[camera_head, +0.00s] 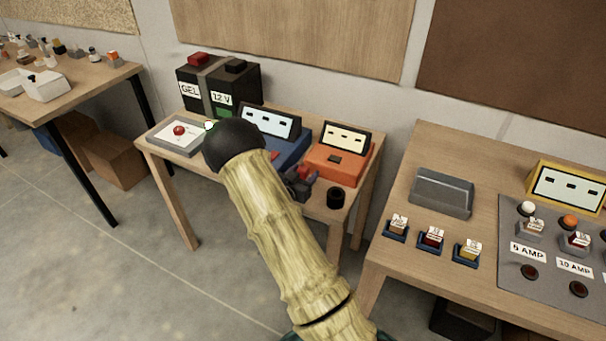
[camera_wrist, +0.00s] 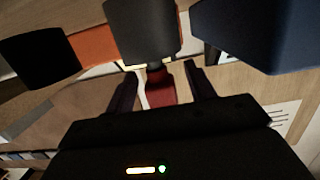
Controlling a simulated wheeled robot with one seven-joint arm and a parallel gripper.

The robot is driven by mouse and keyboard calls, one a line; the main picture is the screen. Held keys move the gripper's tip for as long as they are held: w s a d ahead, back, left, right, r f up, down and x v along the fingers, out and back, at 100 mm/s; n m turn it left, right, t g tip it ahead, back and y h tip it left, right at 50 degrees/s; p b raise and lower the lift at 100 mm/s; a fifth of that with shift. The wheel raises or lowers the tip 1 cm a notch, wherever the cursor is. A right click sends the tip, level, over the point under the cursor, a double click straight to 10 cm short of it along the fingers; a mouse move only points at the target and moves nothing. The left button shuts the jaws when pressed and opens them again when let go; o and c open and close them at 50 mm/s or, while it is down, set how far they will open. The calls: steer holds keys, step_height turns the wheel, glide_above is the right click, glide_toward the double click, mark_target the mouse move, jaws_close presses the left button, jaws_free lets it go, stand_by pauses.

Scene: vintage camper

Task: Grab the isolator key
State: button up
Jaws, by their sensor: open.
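The red isolator key (camera_wrist: 160,92) shows in the wrist view, in front of a dark block (camera_wrist: 143,28). It lies between the two fingers of my gripper (camera_wrist: 160,86), with a visible gap on each side. The fingers are open and do not appear to touch it. In the head view my gripper (camera_head: 304,186) is at the front of the small middle table, largely covered by my own arm.
A blue device (camera_head: 285,146) and an orange device (camera_head: 340,162) stand close behind. A black cup-like cylinder (camera_head: 336,198) is just to the right. A panel with a red knob (camera_head: 179,131) and a battery (camera_head: 218,88) are at left. Another table (camera_head: 400,272) stands right.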

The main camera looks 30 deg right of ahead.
steer(key=shift+c, duration=0.2)
stand_by(0.3)
steer(key=c, duration=1.1)
step_height(320, 180, up, 9)
steer(key=shift+w+r, duration=0.1)
steer(key=shift+s+r, duration=0.2)
steer(key=shift+r, duration=0.25)
steer(key=shift+a, duration=0.1)
